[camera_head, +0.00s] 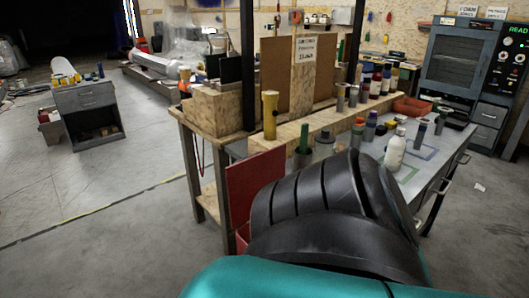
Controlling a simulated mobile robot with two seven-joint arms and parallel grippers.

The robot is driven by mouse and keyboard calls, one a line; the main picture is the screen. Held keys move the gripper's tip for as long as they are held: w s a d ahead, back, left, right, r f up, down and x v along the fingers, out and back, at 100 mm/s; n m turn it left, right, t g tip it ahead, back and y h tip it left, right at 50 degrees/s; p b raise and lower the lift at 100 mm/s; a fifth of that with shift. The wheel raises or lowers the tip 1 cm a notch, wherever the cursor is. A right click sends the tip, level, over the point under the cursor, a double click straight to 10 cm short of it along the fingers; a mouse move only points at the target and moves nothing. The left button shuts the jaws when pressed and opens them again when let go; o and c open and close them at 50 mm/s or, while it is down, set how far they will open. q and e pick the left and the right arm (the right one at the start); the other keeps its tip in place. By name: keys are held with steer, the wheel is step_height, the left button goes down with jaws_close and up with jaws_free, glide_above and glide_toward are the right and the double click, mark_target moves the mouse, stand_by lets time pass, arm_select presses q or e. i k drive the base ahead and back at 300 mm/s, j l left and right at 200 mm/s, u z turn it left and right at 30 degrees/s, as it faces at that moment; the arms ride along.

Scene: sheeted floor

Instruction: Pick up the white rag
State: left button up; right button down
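A small white scrap (480,187) lies on the concrete floor at the right, past the workbench's right end. It looks flat and crumpled; it is too small to tell for sure whether it is the white rag. No other white cloth is clear in view. Neither of my grippers shows. A black and teal link of my arm fills the lower middle and hides part of the bench and the floor.
A workbench (462,140) with several bottles, including a white one (396,150), stands in the middle. A red panel (250,185) hangs at its near end. A grey cabinet (92,103) stands at left. A dark machine (455,62) stands at back right. Floor at left is open.

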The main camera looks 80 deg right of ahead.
mark_target(401, 118)
steer(key=i+z, duration=0.25)
steer(key=z, duration=0.2)
steer(key=i+z, duration=0.2)
steer(key=z, duration=0.2)
steer(key=i+j+z, duration=0.2)
steer(key=z, duration=0.25)
steer(key=i+j+z, duration=0.1)
steer(key=z, duration=0.35)
steer(key=i+j+z, duration=0.15)
steer(key=z, duration=0.25)
steer(key=i+j+z, duration=0.2)
steer(key=z, duration=0.25)
steer(key=i+j+z, duration=0.15)
steer(key=z, duration=0.2)
steer(key=i+j+z, duration=0.1)
steer(key=z, duration=0.3)
steer(key=j+z, duration=0.35)
steer(key=i+j+z, duration=0.1)
steer(key=j+z, duration=0.25)
steer(key=i+j+z, duration=0.1)
steer(key=j+z, duration=0.3)
steer(key=k+j+z, duration=0.2)
steer(key=k+j, duration=0.15)
